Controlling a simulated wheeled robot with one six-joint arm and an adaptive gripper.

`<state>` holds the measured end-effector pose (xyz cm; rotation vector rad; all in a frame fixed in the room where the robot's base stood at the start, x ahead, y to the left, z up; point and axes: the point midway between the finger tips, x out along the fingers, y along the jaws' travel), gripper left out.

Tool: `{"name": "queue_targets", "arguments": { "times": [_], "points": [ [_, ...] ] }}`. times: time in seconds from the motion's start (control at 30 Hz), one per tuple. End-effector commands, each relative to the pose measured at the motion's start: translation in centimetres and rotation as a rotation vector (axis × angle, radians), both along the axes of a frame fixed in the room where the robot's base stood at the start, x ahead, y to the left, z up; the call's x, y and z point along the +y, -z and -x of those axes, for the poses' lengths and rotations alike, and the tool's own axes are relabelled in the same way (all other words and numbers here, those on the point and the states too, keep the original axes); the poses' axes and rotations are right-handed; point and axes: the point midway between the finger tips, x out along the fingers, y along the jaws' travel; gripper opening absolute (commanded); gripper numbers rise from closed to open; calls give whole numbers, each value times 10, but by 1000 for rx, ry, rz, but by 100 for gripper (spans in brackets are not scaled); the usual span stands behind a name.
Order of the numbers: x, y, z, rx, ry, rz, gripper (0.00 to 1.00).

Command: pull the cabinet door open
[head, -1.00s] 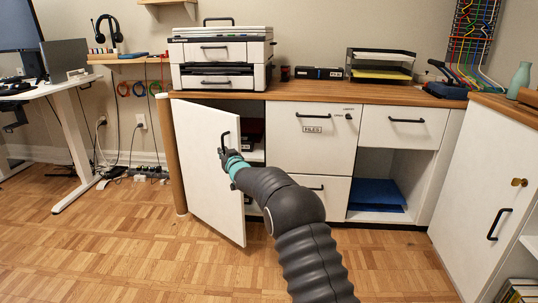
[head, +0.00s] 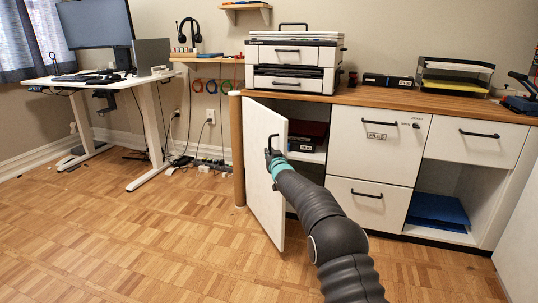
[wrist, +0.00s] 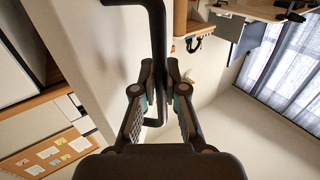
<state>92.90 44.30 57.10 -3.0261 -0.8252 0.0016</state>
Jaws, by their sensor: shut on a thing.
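The white cabinet door (head: 262,180) stands swung open at the left end of the low cabinet, hinged on its left side by the wooden post. Its black bar handle (head: 273,146) is near the door's upper free edge. My gripper (head: 271,158) is at the handle, and in the wrist view my gripper (wrist: 160,72) has its two fingers closed around the black handle (wrist: 158,30). Behind the door, the open compartment (head: 312,154) shows a shelf with dark boxes on it. Part of the inside is hidden by the door and my arm.
A printer (head: 293,60) stands on the wooden top (head: 390,98) above the door. A drawer unit (head: 378,145) is to the right of the opening. The parquet floor (head: 150,235) left of the door is clear up to the white desk (head: 100,78).

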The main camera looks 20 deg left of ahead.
Motion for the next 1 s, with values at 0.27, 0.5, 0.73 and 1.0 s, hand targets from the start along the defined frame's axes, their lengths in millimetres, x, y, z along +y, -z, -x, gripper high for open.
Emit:
{"name": "queue_targets", "arguments": {
  "times": [0.27, 0.5, 0.73, 1.0],
  "points": [
    [1, 0, 0, 0, -1, 0, 23],
    [2, 0, 3, 0, -3, 0, 23],
    [-6, -1, 16, 1, -4, 2, 23],
    [-22, -1, 42, 1, -3, 1, 23]
  ]
}}
